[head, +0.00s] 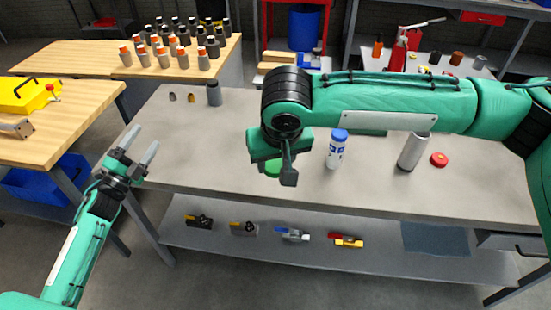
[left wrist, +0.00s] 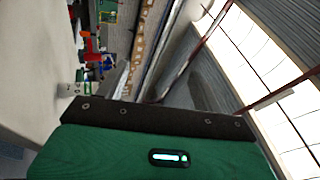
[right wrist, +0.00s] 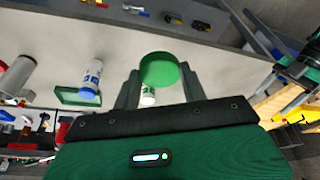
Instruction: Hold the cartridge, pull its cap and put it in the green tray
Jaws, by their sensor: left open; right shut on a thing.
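My right gripper (right wrist: 158,90) is shut on a round green cap-like piece (right wrist: 159,70), held above the bench. The piece also shows in the head view (head: 272,168), partly behind a finger. A small white part (right wrist: 148,96) shows just beyond it; I cannot tell if they are joined. A white, blue-capped cartridge (head: 337,150) stands upright on the bench, right of that gripper. The green tray (right wrist: 66,97) lies behind it, mostly hidden by my right arm in the head view.
A grey cylinder (head: 411,152) and a red round piece (head: 439,160) are on the bench at right. A grey bottle (head: 213,94) stands at its far left. A wooden table (head: 75,105) is at left. Several small tools lie on the lower shelf (head: 270,250). The bench's left front is clear.

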